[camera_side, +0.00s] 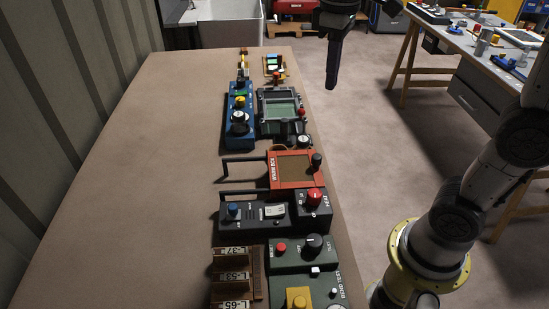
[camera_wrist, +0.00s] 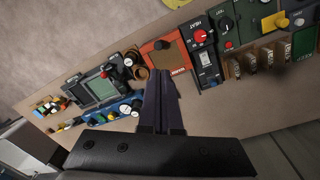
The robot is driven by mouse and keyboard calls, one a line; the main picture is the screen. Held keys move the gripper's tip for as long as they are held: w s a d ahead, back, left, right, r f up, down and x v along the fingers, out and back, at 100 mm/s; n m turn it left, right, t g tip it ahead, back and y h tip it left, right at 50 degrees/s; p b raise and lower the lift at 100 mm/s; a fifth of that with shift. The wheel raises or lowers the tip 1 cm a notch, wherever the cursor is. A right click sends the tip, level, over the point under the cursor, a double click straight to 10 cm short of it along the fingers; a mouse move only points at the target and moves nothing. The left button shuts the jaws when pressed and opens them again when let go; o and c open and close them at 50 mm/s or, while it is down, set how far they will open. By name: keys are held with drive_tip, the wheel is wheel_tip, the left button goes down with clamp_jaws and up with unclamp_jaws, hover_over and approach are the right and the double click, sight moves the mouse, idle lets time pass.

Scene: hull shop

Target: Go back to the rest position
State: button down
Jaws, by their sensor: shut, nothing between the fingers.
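My gripper (camera_side: 332,84) hangs at the top of the side view, pointing down, to the right of the bench edge and clear of everything on it. In the wrist view my gripper (camera_wrist: 164,78) shows two dark fingers pressed together with nothing between them. The bench (camera_side: 165,150) with its row of devices lies to its left in the side view. No device touches the fingers.
Along the bench stand a blue control box (camera_side: 240,132), a green-screened unit (camera_side: 281,108), a red-orange box (camera_side: 294,170), a dark box with a red knob (camera_side: 250,222) and a grey-green panel (camera_side: 290,262). A cluttered worktable (camera_side: 490,70) stands back right. Floor between is open.

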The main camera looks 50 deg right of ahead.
drive_tip(key=s+f+m+t, duration=0.2)
drive_tip(key=s+f+t, duration=0.3)
drive_tip(key=s, duration=0.8)
wheel_tip(320, 180, down, 3)
drive_tip(key=shift+a+m+y, duration=0.25)
drive_tip(key=shift+m+y, duration=0.15)
idle(0.8)
